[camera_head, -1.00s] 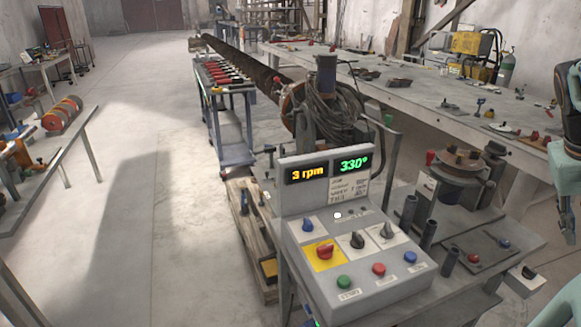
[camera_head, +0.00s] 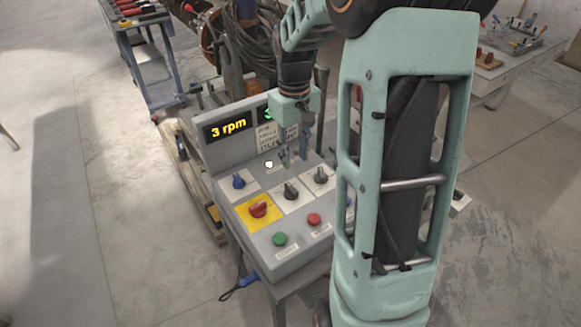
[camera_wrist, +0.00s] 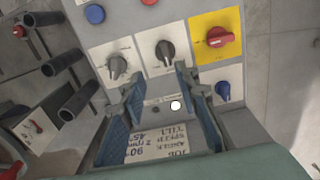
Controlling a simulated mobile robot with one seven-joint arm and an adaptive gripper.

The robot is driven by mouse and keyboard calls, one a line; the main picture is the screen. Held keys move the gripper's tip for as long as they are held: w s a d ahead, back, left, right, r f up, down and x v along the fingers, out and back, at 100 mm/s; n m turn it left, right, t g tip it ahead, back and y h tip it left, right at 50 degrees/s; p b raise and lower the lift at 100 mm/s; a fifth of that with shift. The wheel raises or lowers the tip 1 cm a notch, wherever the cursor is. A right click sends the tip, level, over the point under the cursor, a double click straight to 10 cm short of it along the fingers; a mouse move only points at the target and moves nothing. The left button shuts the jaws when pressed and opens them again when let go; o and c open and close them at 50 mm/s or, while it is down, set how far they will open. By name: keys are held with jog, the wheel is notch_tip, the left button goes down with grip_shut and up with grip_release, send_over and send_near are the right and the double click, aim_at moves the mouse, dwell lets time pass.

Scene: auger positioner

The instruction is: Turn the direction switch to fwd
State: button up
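The grey control box (camera_head: 300,258) carries several knobs. Two dark rotary knobs sit on white plates: the middle one (camera_head: 291,191), also in the wrist view (camera_wrist: 165,52), and the right one (camera_head: 321,175), also in the wrist view (camera_wrist: 117,66). A red knob (camera_head: 258,209) is on a yellow plate, and a blue knob (camera_head: 239,182) is on a white plate. The labels are too small to tell which is the direction switch. My gripper (camera_head: 292,152) is open and empty above the box; in the wrist view, its fingertips (camera_wrist: 157,88) point towards the middle dark knob, apart from it.
Green (camera_head: 279,239) and red (camera_head: 314,219) buttons line the front; a blue button (camera_wrist: 94,14) shows in the wrist view. The display (camera_head: 229,126) reads 3 rpm; its right part is hidden by my arm. A white lamp (camera_head: 269,164) sits below it. Dark upright tubes (camera_wrist: 60,62) stand beside the box.

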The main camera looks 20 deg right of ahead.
aim_at(291, 187)
jog(key=f, duration=1.1)
jog(key=shift+a, duration=0.4)
jog(key=shift+c, duration=0.6)
grip_shut()
